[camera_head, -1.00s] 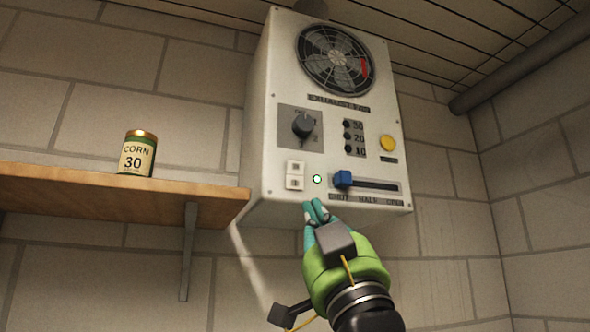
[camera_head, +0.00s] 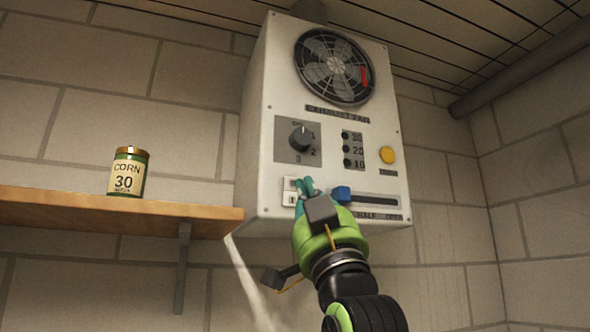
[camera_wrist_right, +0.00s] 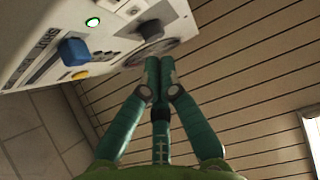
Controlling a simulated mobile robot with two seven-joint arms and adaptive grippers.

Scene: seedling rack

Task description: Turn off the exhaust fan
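The exhaust fan unit is a white wall box (camera_head: 262,170) with a round grille and fan (camera_head: 335,66) at its top. Its front has a dark knob (camera_head: 301,138), a white two-part rocker switch (camera_head: 289,198) and a blue slider (camera_head: 341,193). A green light (camera_wrist_right: 92,22) is lit in the right wrist view; my gripper hides it in the head view. My right gripper (camera_head: 308,186) has its teal fingers together, with nothing seen between them. Its tips are in front of the rocker's right side; I cannot tell whether they touch. The fingers also show in the wrist view (camera_wrist_right: 158,65). My left gripper is out of view.
A wooden shelf (camera_head: 100,212) on a metal bracket stands left of the box and holds a corn can (camera_head: 128,171). A yellow button (camera_head: 387,155) and a column of small dark buttons (camera_head: 346,149) are on the panel. A pipe (camera_head: 520,66) runs under the ceiling at right.

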